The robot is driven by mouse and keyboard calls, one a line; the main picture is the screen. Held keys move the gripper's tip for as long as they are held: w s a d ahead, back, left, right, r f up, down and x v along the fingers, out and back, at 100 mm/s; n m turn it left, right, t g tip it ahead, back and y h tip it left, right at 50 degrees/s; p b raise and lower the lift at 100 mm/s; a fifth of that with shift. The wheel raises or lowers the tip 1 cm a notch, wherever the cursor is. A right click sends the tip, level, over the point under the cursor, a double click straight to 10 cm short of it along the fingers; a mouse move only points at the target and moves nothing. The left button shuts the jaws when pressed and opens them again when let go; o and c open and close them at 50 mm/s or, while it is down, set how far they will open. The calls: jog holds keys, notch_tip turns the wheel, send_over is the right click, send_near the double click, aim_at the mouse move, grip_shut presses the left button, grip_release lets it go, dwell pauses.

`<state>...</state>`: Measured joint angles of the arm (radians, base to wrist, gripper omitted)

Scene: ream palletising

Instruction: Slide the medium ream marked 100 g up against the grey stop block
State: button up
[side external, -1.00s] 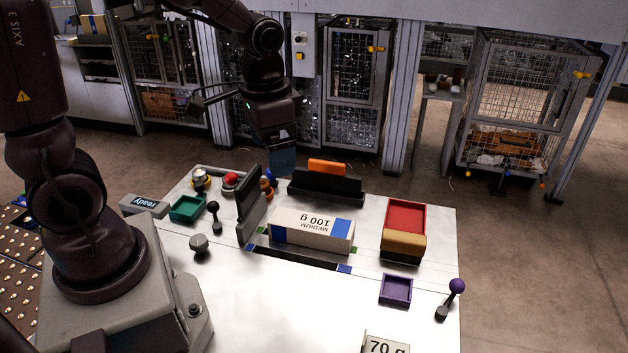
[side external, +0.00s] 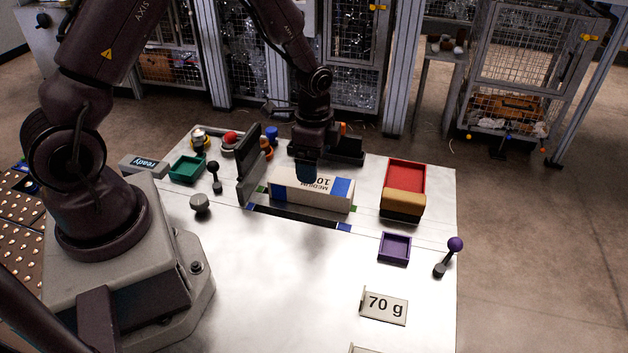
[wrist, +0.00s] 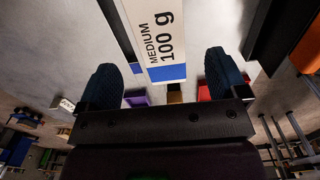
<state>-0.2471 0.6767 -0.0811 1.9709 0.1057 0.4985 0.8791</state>
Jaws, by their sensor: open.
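The medium ream (side external: 335,193), a white pack with blue ends marked MEDIUM 100 g, lies flat on the white table. It also shows in the wrist view (wrist: 150,15). A dark grey upright block (side external: 249,165) on a lighter foot, apparently the stop block, stands just left of the ream, with a narrow gap seeming to show between them. My gripper (side external: 307,172) is over the middle of the ream, pointing down. In the wrist view my gripper (wrist: 162,68) is open, its dark blue fingers apart on either side of the ream's line. Contact with the ream cannot be told.
A dark block (side external: 350,152) stands behind the ream. A black strip (side external: 295,219) runs along its front. Red tray (side external: 406,176), tan block (side external: 403,203) and purple tray (side external: 394,248) lie to the right. A 70 g sign (side external: 385,305) stands in front.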

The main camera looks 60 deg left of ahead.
aim_at(304, 186)
notch_tip(304, 186, down, 8)
jog(key=shift+f, duration=0.1)
dwell(0.4)
jog(key=c, duration=1.3)
jog(key=shift+c, duration=0.2)
jog(key=shift+a, duration=0.1)
jog(key=shift+s+a, duration=0.55)
jog(key=o, duration=1.3)
jog(key=shift+s+a, duration=0.15)
jog(key=shift+o, duration=0.2)
